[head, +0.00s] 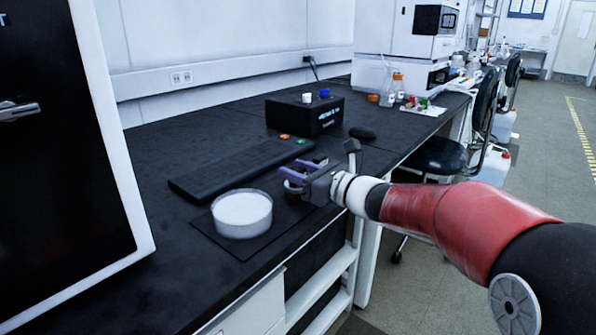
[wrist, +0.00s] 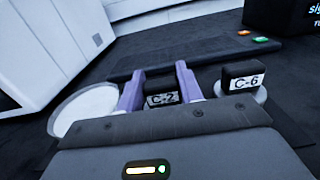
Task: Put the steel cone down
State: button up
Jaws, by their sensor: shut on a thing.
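My gripper (head: 305,168) is over the black bench, right of the white round dish (head: 242,214). In the wrist view, its two purple fingers (wrist: 158,90) are shut on a black block labelled C-2 (wrist: 160,99). I take this for the top of the steel cone; the part below it is hidden behind my gripper, so I cannot tell how far it is from the surface. A second black block labelled C-6 (wrist: 243,83), with a pale metallic round base, stands just right of the fingers. The white dish also shows at left in the wrist view (wrist: 82,108).
The dish stands on a thin black mat (head: 245,250) near the bench's front edge. A long black slab (head: 235,168) lies behind. A black device (head: 305,113) stands further back, with orange and green buttons near it. A large dark-fronted cabinet (head: 60,150) fills the left.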

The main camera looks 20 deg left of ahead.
jog(key=o, duration=1.1)
jog(key=shift+f, duration=0.1)
